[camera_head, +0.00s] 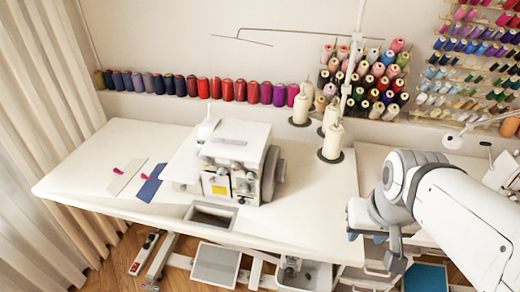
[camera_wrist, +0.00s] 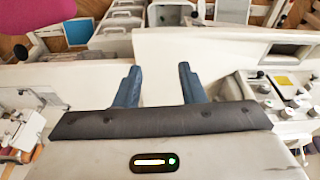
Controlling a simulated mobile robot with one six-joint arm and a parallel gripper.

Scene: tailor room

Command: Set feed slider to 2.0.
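A white overlock-type sewing machine (camera_head: 235,160) stands on the left table in the head view, with small dials and a yellow panel on its front. A white machine part with several knobs (camera_wrist: 285,105) shows at the right edge of the wrist view. I cannot pick out the feed slider or its setting in either view. My gripper (camera_wrist: 160,70) is open and empty in the wrist view, its two dark blue fingers apart above a pale surface. In the head view my gripper is at the right of the machine, apart from it, and its fingers are hard to make out.
Cream thread cones (camera_head: 333,143) stand right behind the machine. Fabric pieces (camera_head: 150,184) with pink items lie to its left. A row of spools (camera_head: 225,90) lines the wall. The white tabletop (camera_head: 310,205) is clear between the machine and my arm. Another machine (camera_wrist: 15,135) shows at the wrist view's left.

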